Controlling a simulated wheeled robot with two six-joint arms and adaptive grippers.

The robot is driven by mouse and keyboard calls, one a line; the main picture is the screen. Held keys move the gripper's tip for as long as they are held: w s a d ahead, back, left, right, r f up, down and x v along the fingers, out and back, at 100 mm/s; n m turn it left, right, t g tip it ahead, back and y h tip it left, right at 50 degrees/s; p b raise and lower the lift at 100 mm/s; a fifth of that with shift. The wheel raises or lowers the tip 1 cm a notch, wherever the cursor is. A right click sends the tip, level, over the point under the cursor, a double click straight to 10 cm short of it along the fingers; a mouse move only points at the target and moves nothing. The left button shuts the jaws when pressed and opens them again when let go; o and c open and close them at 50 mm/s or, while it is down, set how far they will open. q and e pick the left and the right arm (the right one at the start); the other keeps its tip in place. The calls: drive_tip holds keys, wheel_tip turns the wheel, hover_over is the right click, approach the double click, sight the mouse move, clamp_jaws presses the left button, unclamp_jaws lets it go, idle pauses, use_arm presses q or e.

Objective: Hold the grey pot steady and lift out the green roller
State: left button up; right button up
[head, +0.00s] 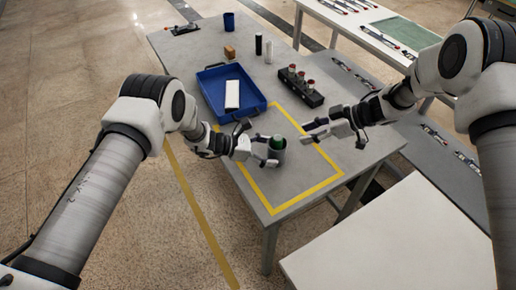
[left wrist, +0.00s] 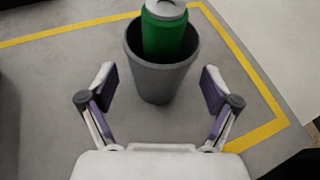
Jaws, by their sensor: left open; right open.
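The grey pot (head: 277,155) stands on the grey table inside the yellow tape outline. The green roller (head: 277,142) is in the pot, its top showing above the rim. In the left wrist view the pot (left wrist: 160,83) stands just beyond my open left gripper (left wrist: 157,88), roughly centred between its fingers, and the green roller (left wrist: 166,32) with a pale cap sticks out of it. In the head view my left gripper (head: 262,150) is close to the left side of the pot. My right gripper (head: 311,131) is open and empty, to the upper right of the pot. The roller's lower part is hidden.
A blue tray (head: 210,88) with a white block (head: 232,94) lies behind the yellow outline (head: 312,192). A black rack (head: 302,88) with several red-topped items stands behind my right gripper. The table in front of the pot is clear.

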sight(279, 153)
use_arm(q)
drive_tip(key=x, duration=0.3)
drive_tip(key=shift+w+d+f, duration=0.15)
drive_tip(key=shift+d, duration=0.15)
drive_tip(key=shift+a, duration=0.1)
drive_tip(key=shift+c, duration=0.9)
drive_tip(key=c, duration=1)
drive_tip(key=shift+c, duration=0.3)
